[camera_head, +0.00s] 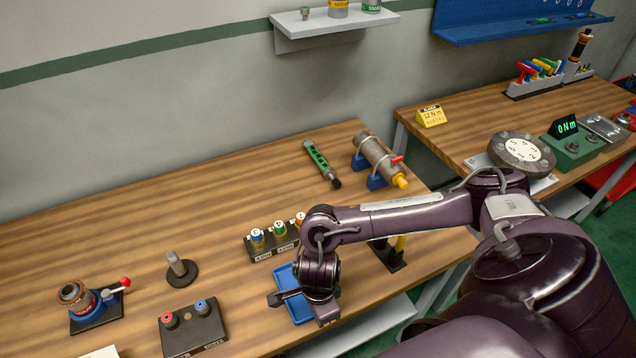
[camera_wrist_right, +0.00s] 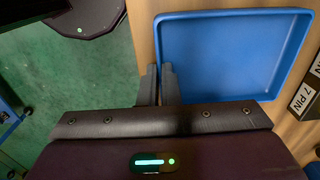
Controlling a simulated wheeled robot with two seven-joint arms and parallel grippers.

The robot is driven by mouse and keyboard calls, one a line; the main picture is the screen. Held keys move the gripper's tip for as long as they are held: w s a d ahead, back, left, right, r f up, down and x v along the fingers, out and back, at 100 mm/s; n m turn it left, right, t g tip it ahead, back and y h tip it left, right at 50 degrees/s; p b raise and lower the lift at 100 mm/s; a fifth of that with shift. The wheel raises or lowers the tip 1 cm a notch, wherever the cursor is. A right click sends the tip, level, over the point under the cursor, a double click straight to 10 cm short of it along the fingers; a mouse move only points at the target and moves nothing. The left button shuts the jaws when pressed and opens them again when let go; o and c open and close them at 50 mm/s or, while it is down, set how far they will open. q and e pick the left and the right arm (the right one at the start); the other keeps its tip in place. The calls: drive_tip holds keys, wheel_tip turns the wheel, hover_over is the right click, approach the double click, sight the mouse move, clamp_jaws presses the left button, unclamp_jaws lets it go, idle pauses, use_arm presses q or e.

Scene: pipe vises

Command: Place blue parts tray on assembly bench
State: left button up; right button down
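The blue parts tray (camera_head: 286,277) is at the front edge of the left wooden bench (camera_head: 130,225), partly hidden behind my right gripper (camera_head: 300,308). In the right wrist view the empty tray (camera_wrist_right: 235,14) fills the upper right. There, the right gripper's fingers (camera_wrist_right: 158,86) are close together on either side of the tray's left wall, one inside and one outside, pinching it. I cannot tell whether the tray's underside touches the wood. My left gripper is not in view.
A label block with colored fittings (camera_head: 279,236) stands just behind the tray. A two-button box (camera_head: 192,328), a grey post (camera_head: 178,268) and a blue-based device (camera_head: 93,304) stand to the left. A pipe in a vise (camera_head: 378,158) and a green tool (camera_head: 320,162) lie farther back. A second bench (camera_head: 460,140) is at right.

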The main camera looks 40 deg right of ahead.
drive_tip(key=shift+f+b, duration=0.15)
drive_tip(key=shift+b, duration=0.15)
drive_tip(key=c, duration=1.6)
unclamp_jaws()
drive_tip(key=shift+c, duration=0.2)
drive_tip(key=shift+r, duration=0.2)
wheel_tip(320, 180, up, 6)
drive_tip(key=shift+w+f+p, duration=0.1)
drive_tip(key=shift+p, duration=0.35)
wheel_tip(320, 180, up, 6)
drive_tip(key=p, duration=0.2)
drive_tip(key=shift+s+p, duration=0.2)
drive_tip(key=shift+p, duration=0.2)
